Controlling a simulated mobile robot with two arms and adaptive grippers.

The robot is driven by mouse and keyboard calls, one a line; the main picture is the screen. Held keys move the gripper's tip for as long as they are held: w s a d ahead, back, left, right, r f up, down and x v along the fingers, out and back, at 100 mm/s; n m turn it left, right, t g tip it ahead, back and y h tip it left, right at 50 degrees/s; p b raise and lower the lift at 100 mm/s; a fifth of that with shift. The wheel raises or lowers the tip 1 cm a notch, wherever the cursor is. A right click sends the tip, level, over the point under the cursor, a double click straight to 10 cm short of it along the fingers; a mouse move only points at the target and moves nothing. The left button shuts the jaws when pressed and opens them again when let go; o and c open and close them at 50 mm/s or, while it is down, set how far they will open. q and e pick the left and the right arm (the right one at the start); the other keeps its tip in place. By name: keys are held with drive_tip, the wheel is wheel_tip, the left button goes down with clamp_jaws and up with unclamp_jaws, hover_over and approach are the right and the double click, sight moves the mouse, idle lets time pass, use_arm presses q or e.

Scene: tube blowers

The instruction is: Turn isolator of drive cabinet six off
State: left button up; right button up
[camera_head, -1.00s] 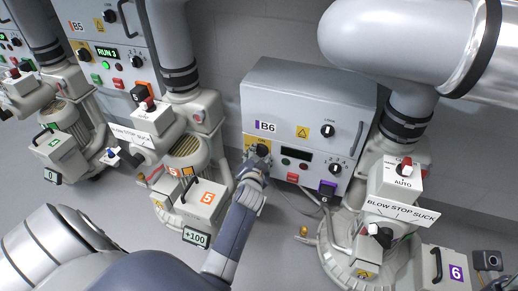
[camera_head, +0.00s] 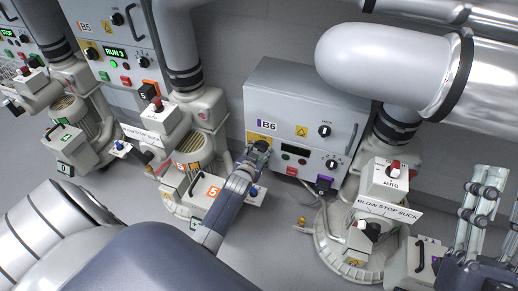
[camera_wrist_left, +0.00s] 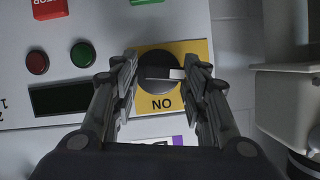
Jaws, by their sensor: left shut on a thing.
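Drive cabinet B6 (camera_head: 285,90) is a grey box on the wall, with a dark display and a row of buttons. Its isolator is a black rotary knob (camera_wrist_left: 158,70) on a yellow plate, lettered ON, which appears upside down in the wrist view. The knob's white pointer lies level, to the right in that view. My left gripper (camera_head: 260,148) is at the plate, and its fingers (camera_wrist_left: 160,78) are shut on the knob from both sides. In the head view the gripper covers the knob. My right gripper (camera_head: 478,205) is at the right edge, fingers apart, away from the cabinet.
Cabinet B5 (camera_head: 115,30) stands to the left, its display reading RUN 3. Blower 5 (camera_head: 185,185) is beside my left forearm. Blower 6 (camera_head: 365,240) with its AUTO selector (camera_head: 385,178) stands to the right of B6. Large grey pipes (camera_head: 395,70) cross the upper right.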

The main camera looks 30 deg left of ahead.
use_arm(q)
drive_tip(key=shift+w+a+r+n+h+p, duration=0.1)
drive_tip(key=shift+a+r+n+h+p, duration=0.25)
drive_tip(key=shift+a+n+p, duration=0.35)
drive_tip(key=shift+d+p, duration=0.15)
drive_tip(key=shift+p, duration=0.15)
use_arm(e)
drive_tip(key=w+f+g+h, duration=0.2)
drive_tip(key=w+f+g, duration=0.3)
drive_tip(key=f, duration=0.4)
drive_tip(key=shift+f+g, duration=0.35)
drive_tip(key=shift+g, duration=0.25)
use_arm(q)
drive_tip(key=o, duration=0.9)
drive_tip(key=shift+f, duration=0.2)
use_arm(e)
drive_tip(key=shift+w+a, duration=0.1)
drive_tip(key=shift+a, duration=0.05)
use_arm(q)
drive_tip(key=shift+d+f+h, duration=0.15)
drive_tip(key=shift+d+h, duration=0.05)
drive_tip(key=shift+h, duration=0.05)
drive_tip(key=shift+s, duration=0.2)
